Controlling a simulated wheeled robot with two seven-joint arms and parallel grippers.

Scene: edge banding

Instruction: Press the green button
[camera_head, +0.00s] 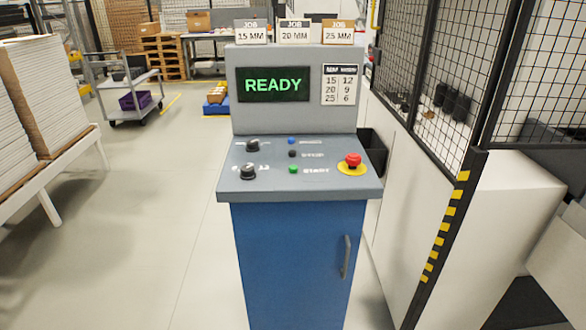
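The green button (293,170) sits low in the middle of the sloped grey control panel (325,186), beside a white label that seems to read START. A black button (292,154) and a blue button (291,141) are in line above it. A red mushroom button (353,160) on a yellow base is to its right. Two black knobs, one upper (253,145) and one lower (248,171), are to its left. The screen (273,84) above shows READY in green. Neither of my grippers is in view.
The panel tops a blue cabinet (295,260) with a door handle. A black mesh fence (440,80) and white machine housing (510,205) stand close on the right. Stacked boards (45,90) on a white table are at left. The floor left of the cabinet is clear.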

